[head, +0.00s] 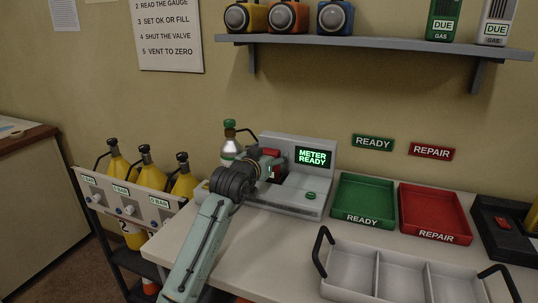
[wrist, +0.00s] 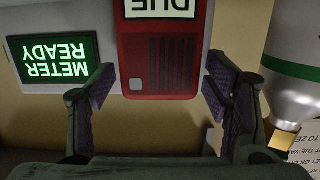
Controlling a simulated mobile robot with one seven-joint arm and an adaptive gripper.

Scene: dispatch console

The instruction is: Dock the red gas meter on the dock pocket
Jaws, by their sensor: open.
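The red gas meter (wrist: 187,62) with a white DUE label appears upside down in the wrist view, between my gripper's (wrist: 160,88) two spread fingers. Gaps show between the fingers and the meter's sides. In the head view my gripper (head: 266,166) is at the left part of the grey dock console (head: 297,196). Only bits of the red meter (head: 272,153) show there behind the gripper. The console's screen (head: 311,157) reads METER READY in green. The dock pocket is mostly hidden by my gripper, so how the meter sits in it cannot be told.
A gas cylinder (head: 231,146) with a green top stands close behind my gripper, and at the wrist view's right edge (wrist: 296,75). A green READY tray (head: 364,219) and red REPAIR tray (head: 436,234) lie to the right. A grey divided carrier (head: 349,266) stands in front.

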